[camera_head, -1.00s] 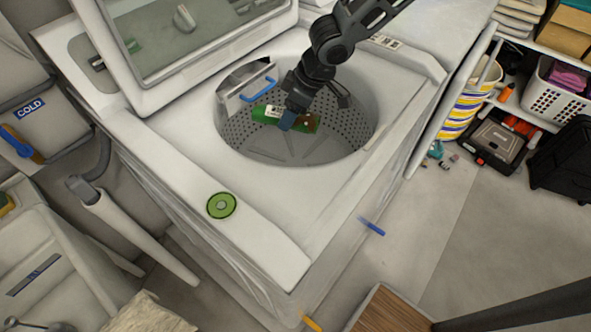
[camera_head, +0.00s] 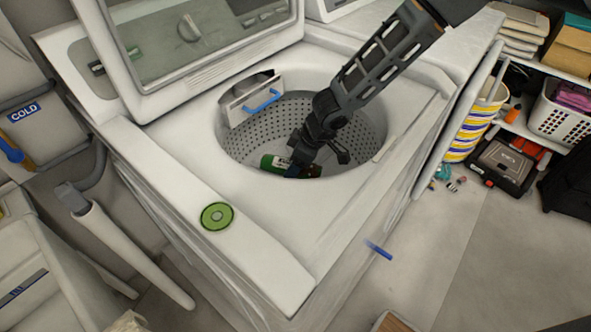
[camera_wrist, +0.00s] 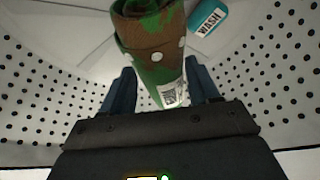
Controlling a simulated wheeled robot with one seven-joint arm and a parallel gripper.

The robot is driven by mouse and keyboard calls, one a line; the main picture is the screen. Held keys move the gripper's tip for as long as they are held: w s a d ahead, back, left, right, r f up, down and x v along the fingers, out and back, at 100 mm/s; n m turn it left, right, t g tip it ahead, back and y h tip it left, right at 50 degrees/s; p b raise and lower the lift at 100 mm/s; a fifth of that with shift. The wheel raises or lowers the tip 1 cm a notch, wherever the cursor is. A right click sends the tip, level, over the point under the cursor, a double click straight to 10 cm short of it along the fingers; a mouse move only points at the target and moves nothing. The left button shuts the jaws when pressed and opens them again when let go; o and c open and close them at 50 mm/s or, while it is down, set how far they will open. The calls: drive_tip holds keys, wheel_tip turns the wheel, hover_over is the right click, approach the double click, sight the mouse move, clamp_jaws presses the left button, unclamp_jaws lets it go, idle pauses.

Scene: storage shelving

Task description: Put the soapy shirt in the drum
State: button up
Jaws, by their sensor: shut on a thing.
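The shirt is a rolled green and brown camouflage bundle with white spots. It shows inside the washer drum in the head view (camera_head: 270,162) and between my fingers in the wrist view (camera_wrist: 160,50). My gripper (camera_head: 298,168) reaches down into the drum and is shut on the shirt. A white printed label shows on the shirt near the fingers. The drum (camera_head: 250,135) is a grey perforated tub, open at the top. The shirt is low in the drum, below the rim; whether it touches the bottom I cannot tell.
The raised washer lid (camera_head: 190,50) stands behind the opening. A small tray with a blue handle (camera_head: 262,100) sits at the drum's back rim. A green disc (camera_head: 217,215) lies on the washer's front left top. A teal "WASH" piece (camera_wrist: 208,20) shows beyond the shirt.

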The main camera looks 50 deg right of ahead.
drive_tip(key=shift+f, duration=1.4)
drive_tip(key=shift+f, duration=0.6)
drive_tip(key=o, duration=1.1)
drive_tip(key=shift+o, duration=0.2)
drive_tip(key=shift+r, duration=0.3)
drive_tip(key=v, duration=1.2)
drive_tip(key=shift+r+p, duration=0.3)
